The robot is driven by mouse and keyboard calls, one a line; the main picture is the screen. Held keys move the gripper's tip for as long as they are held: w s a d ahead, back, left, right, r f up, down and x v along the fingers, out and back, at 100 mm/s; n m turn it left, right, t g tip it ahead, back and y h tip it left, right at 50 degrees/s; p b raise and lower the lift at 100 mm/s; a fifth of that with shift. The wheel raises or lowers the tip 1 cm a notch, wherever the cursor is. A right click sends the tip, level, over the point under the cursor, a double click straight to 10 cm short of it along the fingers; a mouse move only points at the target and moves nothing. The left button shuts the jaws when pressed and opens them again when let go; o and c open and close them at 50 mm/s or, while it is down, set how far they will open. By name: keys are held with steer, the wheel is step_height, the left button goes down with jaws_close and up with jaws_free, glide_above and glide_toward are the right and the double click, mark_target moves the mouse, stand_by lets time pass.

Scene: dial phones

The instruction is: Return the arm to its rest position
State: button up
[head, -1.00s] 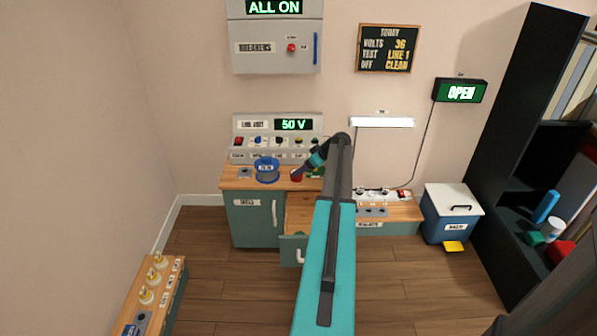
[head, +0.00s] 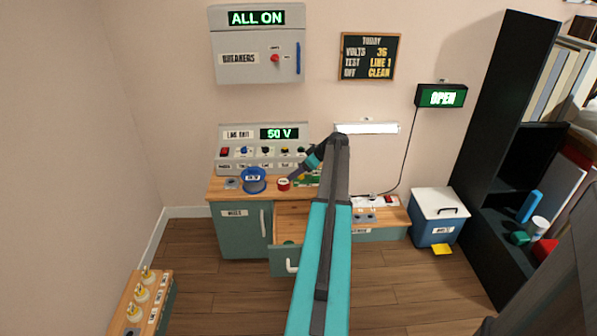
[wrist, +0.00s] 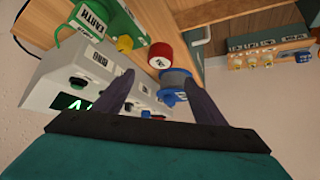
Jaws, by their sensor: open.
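My teal and dark grey arm reaches forward over the wooden-topped bench (head: 222,193). My gripper (head: 293,174) is just above and to the right of a red roll (head: 283,184), clear of it. In the wrist view my gripper (wrist: 157,76) has its two dark fingers spread, with nothing held. The red roll (wrist: 162,55) and a grey-and-blue round item (wrist: 177,80) show beyond the fingertips. A blue round tub (head: 254,180) stands on the bench to the left.
A meter panel (head: 248,134) reading 50 V stands behind the bench. A green drawer (head: 291,262) hangs open below. A lower bench (head: 375,233), a white-lidded bin (head: 437,207) and a black shelf (head: 499,130) are to the right. Open floor (head: 380,280) lies in front.

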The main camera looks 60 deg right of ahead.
stand_by(0.3)
steer(key=w+a+f+g+y+p, duration=0.1)
steer(key=w+a+f, duration=0.3)
steer(key=a, duration=0.6)
steer(key=w+a+f+g+y+p, duration=0.1)
steer(key=a+f+g, duration=0.1)
steer(key=a+f, duration=0.65)
steer(key=w+a+f+g+y+p, duration=0.1)
steer(key=w+a+f+p, duration=0.15)
steer(key=a, duration=1.05)
steer(key=s+a+f+g+p, duration=0.1)
steer(key=s+a+f+g, duration=0.2)
steer(key=a, duration=0.7)
steer(key=s+a+f+g+p, duration=0.15)
steer(key=a+f, duration=0.25)
steer(key=a, duration=0.7)
steer(key=s+a+f+g+h+p, duration=0.1)
steer(key=s+a+g, duration=0.1)
steer(key=s+a, duration=0.8)
steer(key=s+a+f+g+h+p, duration=0.1)
steer(key=s+a+g+h+p, duration=0.1)
steer(key=s+a, duration=0.7)
steer(key=s+g, duration=0.1)
steer(key=s, duration=0.5)
steer(key=shift+s+a+p, duration=0.3)
steer(key=shift+a, duration=0.05)
steer(key=shift+f, duration=0.1)
steer(key=shift+c, duration=0.4)
